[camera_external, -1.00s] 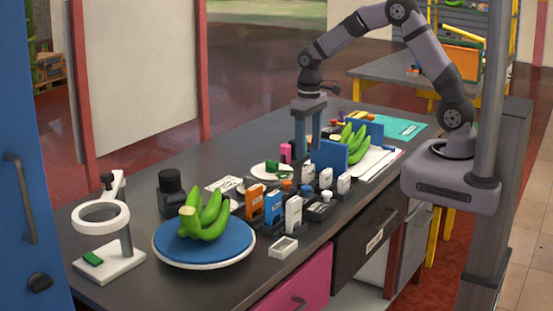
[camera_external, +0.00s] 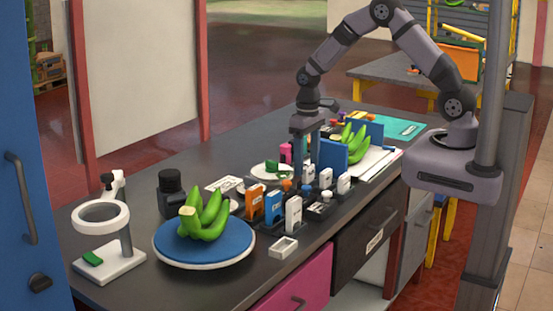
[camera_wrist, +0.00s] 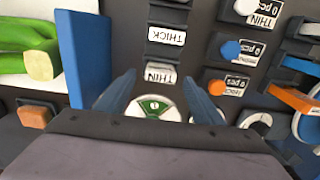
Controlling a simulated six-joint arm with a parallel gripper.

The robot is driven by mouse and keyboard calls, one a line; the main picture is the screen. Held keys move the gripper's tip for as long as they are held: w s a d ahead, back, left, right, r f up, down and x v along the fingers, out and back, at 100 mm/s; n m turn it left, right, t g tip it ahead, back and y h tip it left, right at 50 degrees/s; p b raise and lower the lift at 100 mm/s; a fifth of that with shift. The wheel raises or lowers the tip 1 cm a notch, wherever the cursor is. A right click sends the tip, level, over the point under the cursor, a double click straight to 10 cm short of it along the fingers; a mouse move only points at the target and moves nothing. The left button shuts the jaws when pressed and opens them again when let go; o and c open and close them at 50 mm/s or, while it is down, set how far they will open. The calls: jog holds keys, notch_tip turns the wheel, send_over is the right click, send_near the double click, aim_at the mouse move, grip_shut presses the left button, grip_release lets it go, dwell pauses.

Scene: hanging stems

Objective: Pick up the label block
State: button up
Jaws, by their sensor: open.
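In the wrist view, a small dark block with a white "THIN" label (camera_wrist: 160,74) lies just ahead of my gripper (camera_wrist: 160,88), near the gap between its two fingers. A similar block with a "THICK" label (camera_wrist: 166,36) stands beyond it. I cannot tell which of these is the label block. In the external view my gripper (camera_external: 308,160) points down among the small items at the table's middle. Its fingers are apart and hold nothing visible.
A blue upright panel (camera_wrist: 85,58) stands close to the left finger, with green bananas beyond it. Small counters marked "0 pcs" (camera_wrist: 237,50) and orange and blue parts crowd the right. A blue plate (camera_external: 230,249) with green bananas occupies the table's near left.

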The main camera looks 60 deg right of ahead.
jog(key=shift+f, duration=1)
jog(key=shift+c, duration=0.2)
jog(key=c, duration=1)
jog(key=shift+c, duration=0.2)
jog(key=shift+r, duration=0.1)
